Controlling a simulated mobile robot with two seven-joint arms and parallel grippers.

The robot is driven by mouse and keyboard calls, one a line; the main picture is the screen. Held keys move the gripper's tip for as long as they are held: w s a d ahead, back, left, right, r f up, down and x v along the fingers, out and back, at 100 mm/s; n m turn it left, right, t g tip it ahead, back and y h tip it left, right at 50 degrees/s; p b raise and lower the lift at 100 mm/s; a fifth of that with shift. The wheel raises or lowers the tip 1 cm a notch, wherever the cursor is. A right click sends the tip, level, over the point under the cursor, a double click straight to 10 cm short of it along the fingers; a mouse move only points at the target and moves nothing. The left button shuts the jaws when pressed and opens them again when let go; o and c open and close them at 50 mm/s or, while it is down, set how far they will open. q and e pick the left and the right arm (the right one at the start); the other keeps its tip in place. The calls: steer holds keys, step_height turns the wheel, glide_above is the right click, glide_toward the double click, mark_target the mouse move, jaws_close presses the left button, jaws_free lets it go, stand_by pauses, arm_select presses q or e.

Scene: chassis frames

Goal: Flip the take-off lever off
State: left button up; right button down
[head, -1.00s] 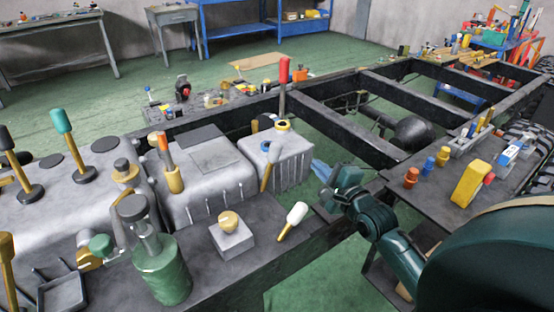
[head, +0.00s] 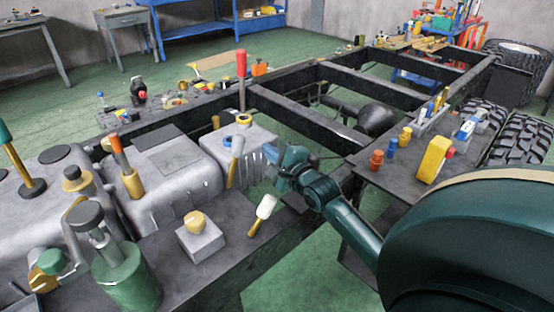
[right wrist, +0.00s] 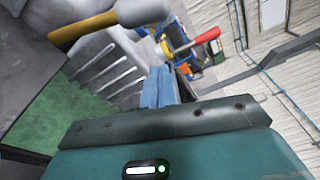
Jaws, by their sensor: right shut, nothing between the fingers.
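Several levers stand around the grey housings, and no label shows which is the take-off lever. A red-tipped lever (head: 241,65) rises upright behind the right grey housing (head: 240,142); its red grip (right wrist: 207,36) also shows in the right wrist view. A pale-gripped lever (head: 235,158) stands at that housing's front. A white-tipped lever (head: 266,206) with a yellow shaft leans over the dark plate; its tip (right wrist: 143,12) looms close in the right wrist view. My right gripper (head: 274,178) is shut and empty, right of the housing; its blue fingers (right wrist: 157,88) touch nothing visible. My left gripper is out of view.
An orange-tipped lever (head: 118,150) and a green canister (head: 130,282) stand at left. A grey block with a yellow knob (head: 196,222) is on the plate. Dark frame rails (head: 310,115) run behind the gripper. A right shelf (head: 395,178) holds small parts.

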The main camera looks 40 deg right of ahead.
mark_target(234, 162)
steer(key=w+a, duration=0.1)
steer(key=w+a+r, duration=0.1)
steer(key=w+a, duration=0.1)
steer(key=shift+a, duration=0.2)
stand_by(0.4)
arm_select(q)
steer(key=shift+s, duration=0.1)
arm_select(e)
steer(key=shift+w+r, duration=0.1)
steer(key=shift+w, duration=0.05)
